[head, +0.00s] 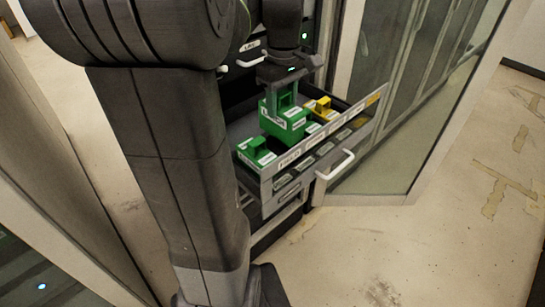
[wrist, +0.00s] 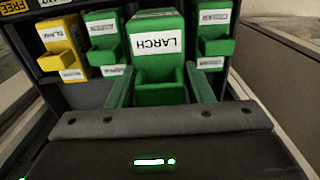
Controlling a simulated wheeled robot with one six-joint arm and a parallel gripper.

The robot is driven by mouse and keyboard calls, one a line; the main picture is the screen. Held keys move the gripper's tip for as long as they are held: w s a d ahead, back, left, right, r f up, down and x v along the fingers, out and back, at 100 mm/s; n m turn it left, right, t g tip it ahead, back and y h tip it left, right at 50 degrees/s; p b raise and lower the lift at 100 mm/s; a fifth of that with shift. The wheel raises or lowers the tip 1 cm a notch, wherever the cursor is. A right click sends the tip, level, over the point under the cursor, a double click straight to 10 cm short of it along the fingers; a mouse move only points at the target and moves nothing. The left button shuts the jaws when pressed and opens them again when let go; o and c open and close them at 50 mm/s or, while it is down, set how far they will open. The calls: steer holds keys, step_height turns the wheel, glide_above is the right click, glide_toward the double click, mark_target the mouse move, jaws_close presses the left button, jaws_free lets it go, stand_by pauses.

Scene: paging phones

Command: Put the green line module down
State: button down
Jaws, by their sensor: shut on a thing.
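My gripper (head: 283,98) is shut on a green module with a white label reading LARCH (head: 287,124). It is over the open drawer (head: 355,122). In the wrist view the LARCH module (wrist: 158,44) sits between the two fingers of my gripper (wrist: 159,76), upright. In the head view it looks higher than the modules around it; its underside is hidden, so I cannot tell if it touches the drawer floor.
Another green module (head: 257,153) lies at the drawer's left end, a yellow one (head: 321,106) towards the right. In the wrist view, green modules stand left (wrist: 103,42) and right (wrist: 213,40) of LARCH. The drawer has a white handle (head: 336,166). A glass door (head: 386,95) stands right.

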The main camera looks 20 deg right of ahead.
mark_target(282, 92)
step_height(282, 92, down, 9)
steer(key=shift+r, duration=0.1)
stand_by(0.3)
steer(key=shift+f, duration=0.2)
steer(key=c, duration=0.7)
jaws_free()
step_height(282, 92, up, 12)
steer(key=shift+r, duration=0.2)
